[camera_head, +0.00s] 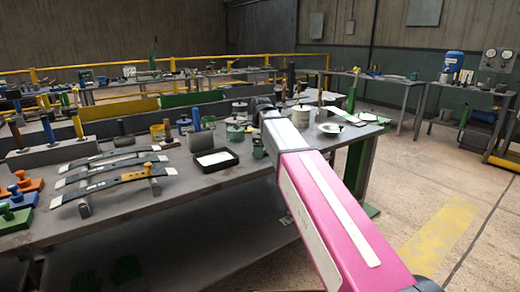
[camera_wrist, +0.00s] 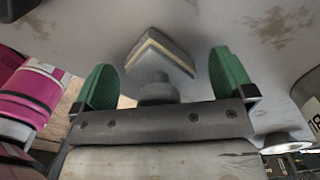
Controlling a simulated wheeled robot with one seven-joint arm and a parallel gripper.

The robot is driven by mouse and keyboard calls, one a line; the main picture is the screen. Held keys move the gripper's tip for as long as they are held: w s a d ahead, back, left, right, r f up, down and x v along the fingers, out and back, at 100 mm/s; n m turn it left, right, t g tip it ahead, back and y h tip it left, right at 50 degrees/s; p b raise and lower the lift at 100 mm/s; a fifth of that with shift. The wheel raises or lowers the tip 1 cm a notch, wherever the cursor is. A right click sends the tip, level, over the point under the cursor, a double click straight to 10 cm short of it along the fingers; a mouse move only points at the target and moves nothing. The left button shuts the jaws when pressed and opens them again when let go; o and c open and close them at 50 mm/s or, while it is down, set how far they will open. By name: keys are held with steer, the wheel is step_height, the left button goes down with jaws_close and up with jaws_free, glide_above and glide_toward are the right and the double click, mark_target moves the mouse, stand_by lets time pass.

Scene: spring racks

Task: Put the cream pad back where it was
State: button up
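In the wrist view, a wedge-cornered block with a cream layer along its edge (camera_wrist: 160,50) lies on a grey, stained surface just beyond my gripper (camera_wrist: 162,66). It may be the cream pad; its far side merges with the grey. A round grey knob (camera_wrist: 157,90) shows between the fingers, nearer than the block. My gripper's two green fingers stand wide apart, with nothing visibly clamped between them. In the head view, my pink and white arm reaches over the right part of the workbench (camera_head: 190,205), and the gripper's fingers are hidden.
A black tray with a white sheet (camera_head: 216,166) lies left of my arm, near several pots and cans. Curved spring leaves (camera_head: 115,178) rest on supports further left. A white dish (camera_head: 331,128) lies right of my arm.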

steer(key=shift+r, duration=0.1)
step_height(320, 180, up, 12)
steer(key=shift+w+d+r, duration=0.1)
stand_by(0.4)
